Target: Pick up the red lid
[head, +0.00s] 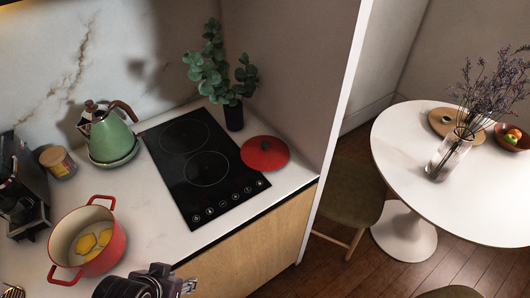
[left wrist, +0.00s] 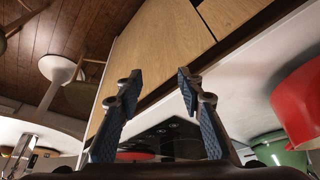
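The red lid (head: 265,153) lies flat at the right end of the white counter, overlapping or close beside the cooktop's right edge. In the left wrist view a red strip of the lid (left wrist: 135,155) shows low down, partly hidden by my gripper. My left gripper (head: 189,286) is at the bottom of the head view, in front of the counter and well apart from the lid. In the left wrist view its two fingers (left wrist: 160,88) stand apart with nothing between them. My right gripper is not seen.
A red pot (head: 87,241) with yellow pieces stands at the counter's left front. A black cooktop (head: 205,165), a green kettle (head: 108,138) and a potted plant (head: 234,115) are behind. A round table (head: 400,150) stands beyond.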

